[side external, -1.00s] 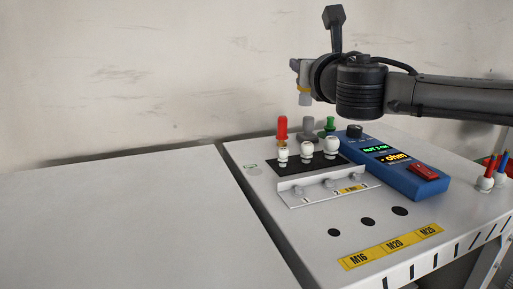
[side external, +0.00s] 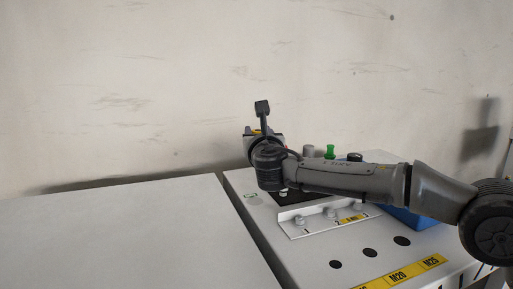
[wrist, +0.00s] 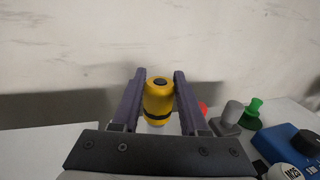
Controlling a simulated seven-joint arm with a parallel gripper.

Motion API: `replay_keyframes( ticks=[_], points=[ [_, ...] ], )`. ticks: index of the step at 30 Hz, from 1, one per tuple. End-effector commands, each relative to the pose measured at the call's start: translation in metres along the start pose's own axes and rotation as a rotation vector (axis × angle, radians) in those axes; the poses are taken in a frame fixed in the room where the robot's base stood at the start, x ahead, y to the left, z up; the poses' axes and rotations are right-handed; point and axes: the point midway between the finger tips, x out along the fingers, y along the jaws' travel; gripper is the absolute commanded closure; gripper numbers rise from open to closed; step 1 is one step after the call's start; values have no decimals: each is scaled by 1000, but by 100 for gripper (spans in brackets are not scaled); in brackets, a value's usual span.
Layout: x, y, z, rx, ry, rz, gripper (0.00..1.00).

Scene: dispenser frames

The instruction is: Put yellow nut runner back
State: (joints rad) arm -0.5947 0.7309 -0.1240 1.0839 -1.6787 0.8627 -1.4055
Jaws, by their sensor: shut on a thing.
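The yellow nut runner (wrist: 158,98), with a dark band and a dark spot on its top, stands between the two purple fingers of my gripper (wrist: 158,75) in the wrist view. My gripper is shut on it. In the side view my gripper (side external: 264,134) is at the back left of the grey-white panel, turned away, and the arm hides most of the nut runner. A red nut runner (wrist: 203,108), a grey one (wrist: 231,113) and a green one (wrist: 252,112) stand to its right in the wrist view. I cannot tell whether the yellow one touches the panel.
The panel (side external: 310,255) carries a small white rail (side external: 325,218) and several dark holes. A blue box (wrist: 287,142) stands at the right. My arm covers the middle of the panel. The white table (side external: 110,235) at the left is clear. A wall is behind.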

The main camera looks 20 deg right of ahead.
Motion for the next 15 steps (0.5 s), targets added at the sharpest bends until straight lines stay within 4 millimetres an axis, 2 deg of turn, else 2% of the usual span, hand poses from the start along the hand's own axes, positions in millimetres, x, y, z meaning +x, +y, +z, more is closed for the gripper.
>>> replay_keyframes(
  ticks=[2,8,15],
  points=[
    [6,4,-7,-1,-2,0,100],
    [5,3,-32,-2,-2,1,100],
    [4,3,-35,2,-4,1,100]
  ],
)
